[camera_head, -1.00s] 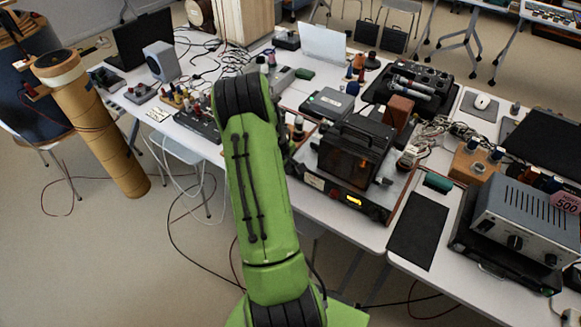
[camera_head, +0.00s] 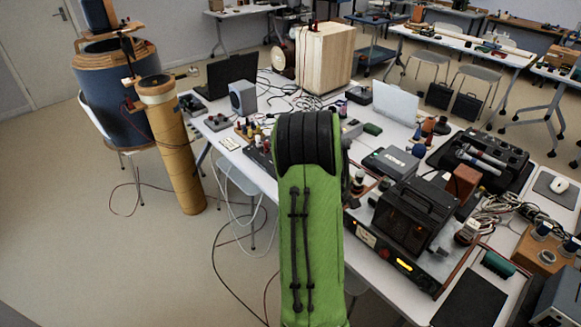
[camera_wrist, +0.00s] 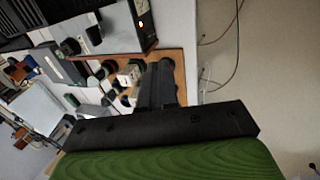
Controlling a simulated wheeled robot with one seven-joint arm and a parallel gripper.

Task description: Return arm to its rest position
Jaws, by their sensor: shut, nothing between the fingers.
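My green arm rises from the bottom middle of the head view, its black joint in front of the table's near edge. My gripper is hidden behind the arm in the head view. In the wrist view my gripper (camera_wrist: 160,84) shows as dark fingers close together, shut and empty. The fingertips appear over the table edge, near small items on a brown board (camera_wrist: 186,78). I cannot tell how high they are above it.
A tall tan cylinder (camera_head: 175,150) stands left. Open floor (camera_head: 90,250) lies at the lower left, with cables.

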